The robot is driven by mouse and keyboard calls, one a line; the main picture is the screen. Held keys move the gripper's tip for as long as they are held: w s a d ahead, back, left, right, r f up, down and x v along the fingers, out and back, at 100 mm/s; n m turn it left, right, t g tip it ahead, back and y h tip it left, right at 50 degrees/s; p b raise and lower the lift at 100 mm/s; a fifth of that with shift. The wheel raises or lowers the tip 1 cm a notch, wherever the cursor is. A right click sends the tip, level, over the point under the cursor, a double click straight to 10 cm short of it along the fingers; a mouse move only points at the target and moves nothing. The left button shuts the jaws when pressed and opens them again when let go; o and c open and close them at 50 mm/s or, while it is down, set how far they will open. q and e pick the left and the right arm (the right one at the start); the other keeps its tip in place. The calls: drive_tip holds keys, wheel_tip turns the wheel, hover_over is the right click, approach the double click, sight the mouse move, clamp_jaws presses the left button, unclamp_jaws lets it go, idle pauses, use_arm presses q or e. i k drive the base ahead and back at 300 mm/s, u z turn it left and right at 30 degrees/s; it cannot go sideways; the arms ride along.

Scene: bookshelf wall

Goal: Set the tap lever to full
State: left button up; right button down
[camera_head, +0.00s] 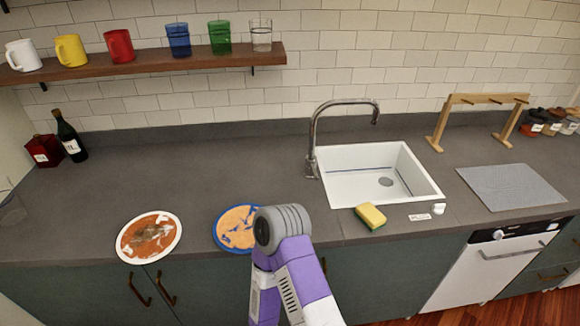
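A chrome tap (316,132) with a high curved spout stands at the left back edge of the white sink (340,178), its spout reaching right over the basin. A lever cannot be clearly made out; small detail shows low on the tap body near its base, and its setting cannot be told. One of my purple and white arms rises from the bottom middle, ending in view at a grey rounded joint in front of the counter. No gripper fingers of either arm can be seen.
A yellow-green sponge (370,216), a small label (420,217) and a small white item (438,208) lie before the sink. Two plates with food, an orange-brown one (124,252) and a blue-rimmed one (219,243), are left. A grey mat (512,187) and wooden rack (442,124) are right.

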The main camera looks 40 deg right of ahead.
sight(312, 163)
drive_tip(key=k, duration=0.85)
drive_tip(key=z, duration=0.8)
drive_tip(key=i, duration=0.5)
drive_tip(key=u, duration=0.05)
